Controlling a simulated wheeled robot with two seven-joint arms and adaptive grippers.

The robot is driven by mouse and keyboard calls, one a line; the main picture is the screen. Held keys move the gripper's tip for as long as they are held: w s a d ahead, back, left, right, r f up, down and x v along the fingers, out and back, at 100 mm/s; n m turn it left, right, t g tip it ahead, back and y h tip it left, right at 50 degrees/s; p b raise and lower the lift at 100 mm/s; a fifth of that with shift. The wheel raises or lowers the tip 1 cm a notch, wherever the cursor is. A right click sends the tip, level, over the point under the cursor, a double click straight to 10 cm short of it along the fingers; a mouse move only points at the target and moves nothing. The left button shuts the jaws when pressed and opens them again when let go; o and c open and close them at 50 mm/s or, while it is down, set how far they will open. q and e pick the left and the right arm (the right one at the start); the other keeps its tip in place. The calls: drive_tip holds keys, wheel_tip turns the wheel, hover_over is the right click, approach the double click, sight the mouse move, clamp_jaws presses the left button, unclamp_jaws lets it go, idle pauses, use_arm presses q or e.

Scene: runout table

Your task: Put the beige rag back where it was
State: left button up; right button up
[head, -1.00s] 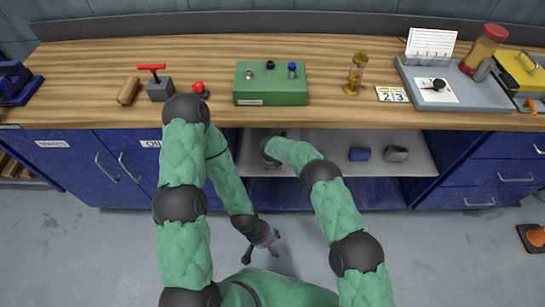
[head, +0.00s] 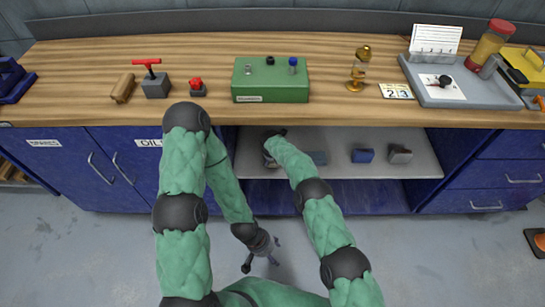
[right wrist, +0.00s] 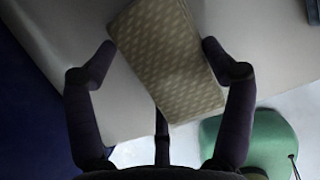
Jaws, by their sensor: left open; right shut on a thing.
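The beige rag (right wrist: 170,70) is a patterned, folded-looking block in the right wrist view. My right gripper (right wrist: 158,64) has a finger on each side of it and is shut on it, over the pale shelf. In the head view my right gripper (head: 271,150) reaches onto the shelf under the bench, mostly hidden by its own arm, and I cannot make out the rag there. I cannot tell whether the rag touches the shelf. My left gripper (head: 262,257) is open and empty, hanging low over the floor in front of the cabinet.
The shelf (head: 340,171) also carries a dark item (head: 318,157), a blue item (head: 362,156) and a grey item (head: 400,154), right of my right gripper. Above is the wooden benchtop (head: 320,117) with a green box (head: 270,82).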

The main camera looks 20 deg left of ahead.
drive_tip(key=shift+f, duration=0.1)
drive_tip(key=shift+s+f, duration=0.1)
drive_tip(key=shift+f, duration=0.2)
drive_tip(key=shift+s+f, duration=0.1)
drive_tip(key=shift+f, duration=0.15)
drive_tip(key=o, duration=1)
drive_tip(key=shift+f, duration=0.3)
